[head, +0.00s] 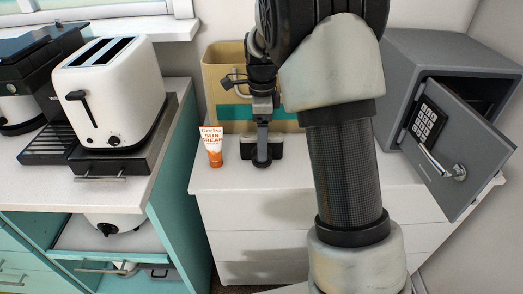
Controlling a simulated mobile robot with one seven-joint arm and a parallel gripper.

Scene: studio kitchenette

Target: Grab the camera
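A small dark object with pale top edges, apparently the camera (275,147), stands on the white dresser top in front of the tan and teal box. My gripper (262,158) points down at it, with its near finger in front of the object's middle. That finger hides the middle of the object, and the far finger is hidden. I cannot tell whether the fingers touch the object or how far apart they are.
An orange and white sun cream tube (211,146) stands just left of my gripper. The tan box (222,72) is close behind. A grey safe (405,65) with its door (450,155) ajar stands at right. A white toaster (112,88) is at left on a separate counter.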

